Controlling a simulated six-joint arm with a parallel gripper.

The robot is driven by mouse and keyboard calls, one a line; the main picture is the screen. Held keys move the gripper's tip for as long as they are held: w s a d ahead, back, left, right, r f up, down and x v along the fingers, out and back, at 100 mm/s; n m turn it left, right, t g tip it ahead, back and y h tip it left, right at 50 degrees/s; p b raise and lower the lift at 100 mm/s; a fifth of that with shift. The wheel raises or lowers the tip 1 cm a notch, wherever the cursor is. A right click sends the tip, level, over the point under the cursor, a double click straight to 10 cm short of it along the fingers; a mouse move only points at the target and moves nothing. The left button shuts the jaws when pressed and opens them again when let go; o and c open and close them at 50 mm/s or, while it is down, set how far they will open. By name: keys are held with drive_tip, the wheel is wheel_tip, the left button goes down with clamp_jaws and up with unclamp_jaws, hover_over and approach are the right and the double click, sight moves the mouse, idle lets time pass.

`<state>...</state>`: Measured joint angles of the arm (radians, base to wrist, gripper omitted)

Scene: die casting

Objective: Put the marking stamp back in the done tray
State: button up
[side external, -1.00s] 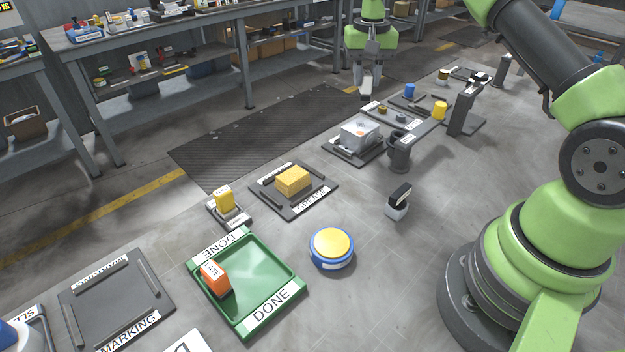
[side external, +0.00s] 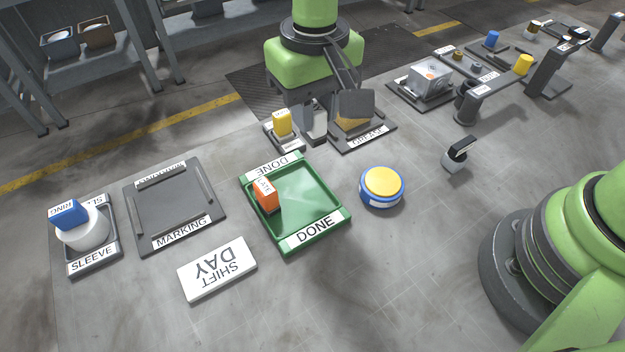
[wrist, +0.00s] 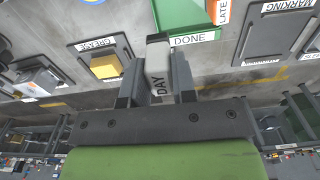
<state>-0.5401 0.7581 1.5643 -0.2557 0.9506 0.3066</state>
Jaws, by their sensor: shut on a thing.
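My gripper (side external: 333,113) is shut on a grey and white block stamp (wrist: 158,55) lettered DAY, which hangs between the fingers. In the side view the held stamp (side external: 315,126) is in the air between the yellow block and the grease pad, behind the done tray. The green done tray (side external: 328,238) has an orange block (side external: 265,195) marked LATE at its left side; the rest of its floor is bare. In the wrist view the tray's DONE edge (wrist: 192,39) shows just right of the held stamp.
The empty MARKING pad (side external: 172,205) lies left of the tray. A SHIFT DAY sign (side external: 217,268) lies in front. A yellow block (side external: 282,122) in a holder stands behind the tray. A blue and yellow button (side external: 382,186) is to its right. My fingers partly hide the GREASE pad (side external: 368,139).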

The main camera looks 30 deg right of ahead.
sight(313, 143)
drive_tip(key=f, duration=0.5)
drive_tip(key=shift+s+a+f, duration=0.15)
drive_tip(key=shift+s+a, duration=0.1)
drive_tip(key=shift+s, duration=0.1)
drive_tip(key=shift+f, duration=2.35)
drive_tip(key=shift+f, duration=0.15)
drive_tip(key=o, duration=0.8)
wheel_tip(313, 143, up, 12)
drive_tip(key=shift+r, duration=0.25)
